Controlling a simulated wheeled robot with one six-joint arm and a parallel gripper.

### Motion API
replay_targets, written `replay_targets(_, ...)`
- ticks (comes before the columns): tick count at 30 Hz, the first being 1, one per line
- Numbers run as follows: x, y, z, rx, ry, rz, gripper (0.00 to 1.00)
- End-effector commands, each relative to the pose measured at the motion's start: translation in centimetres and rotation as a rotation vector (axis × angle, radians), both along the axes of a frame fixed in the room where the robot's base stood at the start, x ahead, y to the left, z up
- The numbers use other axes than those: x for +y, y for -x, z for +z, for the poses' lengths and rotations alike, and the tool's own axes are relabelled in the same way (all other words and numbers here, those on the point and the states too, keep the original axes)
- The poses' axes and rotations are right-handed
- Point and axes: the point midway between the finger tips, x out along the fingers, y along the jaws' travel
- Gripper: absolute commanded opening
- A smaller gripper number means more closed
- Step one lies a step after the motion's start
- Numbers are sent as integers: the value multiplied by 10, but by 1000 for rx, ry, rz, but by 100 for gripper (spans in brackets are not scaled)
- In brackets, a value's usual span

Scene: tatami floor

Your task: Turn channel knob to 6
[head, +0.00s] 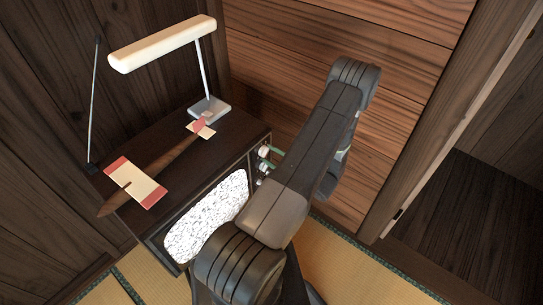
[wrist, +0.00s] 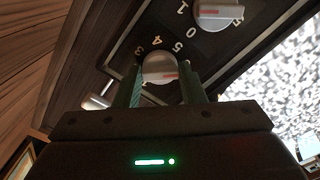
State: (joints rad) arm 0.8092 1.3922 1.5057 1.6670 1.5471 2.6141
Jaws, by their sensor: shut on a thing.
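The television (head: 152,246) has a front panel with knobs beside its static-filled screen (head: 206,216). In the wrist view, my gripper (wrist: 162,82) is shut on a round pale knob (wrist: 158,66), one green finger on each side. The digits 3, 4 and 5 show around this knob, which has a red mark partly in view. A second pale knob (wrist: 218,13) with a red mark sits at the upper right, with 0 and 1 near it. I cannot tell from labels which is the channel knob. In the head view my gripper (head: 270,158) is at the panel, mostly behind my arm.
A wooden wall (head: 310,60) stands close behind. Tatami floor (head: 345,275) shows at front right.

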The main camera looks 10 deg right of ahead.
Motion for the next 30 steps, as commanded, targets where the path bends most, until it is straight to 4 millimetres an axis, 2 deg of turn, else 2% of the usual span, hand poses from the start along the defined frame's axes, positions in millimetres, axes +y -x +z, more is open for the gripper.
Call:
replay_targets(1, 0, 1, -1, 4, -1, 1, 40)
replay_targets(4, 0, 1, -1, 2, -1, 0, 58)
replay_targets(13, -1, 1, 0, 1, 0, -1, 58)
replay_targets(17, -7, 8, 0, 0, 0, -4, 58)
replay_targets(30, -61, 77, -1, 1, 1, -6, 58)
